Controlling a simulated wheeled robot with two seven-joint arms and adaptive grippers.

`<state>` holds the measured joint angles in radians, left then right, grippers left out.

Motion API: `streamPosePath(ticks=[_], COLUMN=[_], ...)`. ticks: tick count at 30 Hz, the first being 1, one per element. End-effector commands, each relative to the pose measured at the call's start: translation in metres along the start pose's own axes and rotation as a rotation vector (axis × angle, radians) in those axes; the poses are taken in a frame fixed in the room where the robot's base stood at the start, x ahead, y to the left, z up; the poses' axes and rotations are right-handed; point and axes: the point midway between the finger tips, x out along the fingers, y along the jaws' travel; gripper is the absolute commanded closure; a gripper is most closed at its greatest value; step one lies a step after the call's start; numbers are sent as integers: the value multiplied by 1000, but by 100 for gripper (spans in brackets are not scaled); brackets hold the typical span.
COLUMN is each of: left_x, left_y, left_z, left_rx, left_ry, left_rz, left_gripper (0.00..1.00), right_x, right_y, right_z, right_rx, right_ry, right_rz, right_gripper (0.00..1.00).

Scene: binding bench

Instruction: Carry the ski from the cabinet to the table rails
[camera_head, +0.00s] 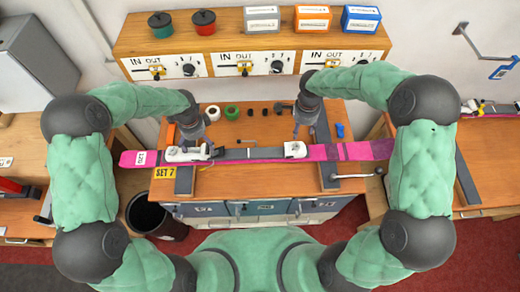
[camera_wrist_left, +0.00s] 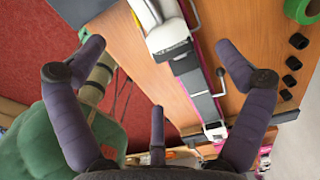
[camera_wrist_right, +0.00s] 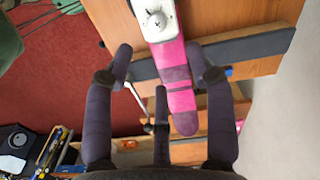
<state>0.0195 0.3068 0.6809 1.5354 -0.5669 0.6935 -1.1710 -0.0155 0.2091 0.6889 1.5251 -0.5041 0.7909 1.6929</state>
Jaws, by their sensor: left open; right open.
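The pink, grey and white ski (camera_head: 360,150) lies flat across the wooden table, over both dark table rails (camera_head: 184,182) (camera_head: 330,180). White bindings sit on it, and its left tip is labelled. My left gripper (camera_head: 197,137) is open above the left binding; in its wrist view the ski (camera_wrist_left: 203,100) passes below the spread fingers. My right gripper (camera_head: 302,127) is open just above the right binding; its wrist view shows the pink end of the ski (camera_wrist_right: 178,80) between the fingers, crossing a rail (camera_wrist_right: 250,50). Whether the fingers touch the ski I cannot tell.
A shelf (camera_head: 130,45) with tins, boxes and IN/OUT dials stands behind the table. Green tape (camera_head: 231,112) and small black parts lie at the table's back. A black bin (camera_head: 150,215) stands at the front left. A grey cabinet (camera_head: 40,65) is far left.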

Motion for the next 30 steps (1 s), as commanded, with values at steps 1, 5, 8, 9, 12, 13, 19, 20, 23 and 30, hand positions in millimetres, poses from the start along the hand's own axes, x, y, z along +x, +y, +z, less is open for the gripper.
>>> streamPosePath(ticks=[1, 5, 8, 9, 12, 13, 19, 20, 23, 30], left_x=[0, 1, 5, 9, 21, 25, 59, 65, 79, 103], left_y=[0, 0, 0, 1, 0, 1, 1, 1, 1, 0], left_z=[0, 0, 0, 0, 0, 0, 0, 0, 0, 0], left_rx=[0, -1, -1, -1, -2, -2, -2, -2, -2, -1], left_ry=[0, 0, 0, 0, 0, 0, 1, 1, 1, 1], left_rz=[0, 0, 2, 3, 3, 2, 4, 4, 3, 1], left_gripper=[0, 0, 0, 0, 0, 0, 0, 0, 0, 0], right_x=[0, 1, 5, 9, 21, 25, 59, 64, 80, 103], right_y=[0, 0, 0, 0, 0, 0, 1, 1, 0, 0], right_z=[0, 0, 0, 0, 0, 0, 0, 0, 0, 0], right_rx=[0, 0, 0, 0, 1, 0, 0, 0, -1, -1], right_ry=[0, 0, -1, -1, -1, -1, -1, -2, -1, -1], right_rz=[0, 0, 1, 1, 3, 2, 3, 3, 2, 0], right_gripper=[45, 45, 45, 45, 45, 45, 45, 45, 45, 45])
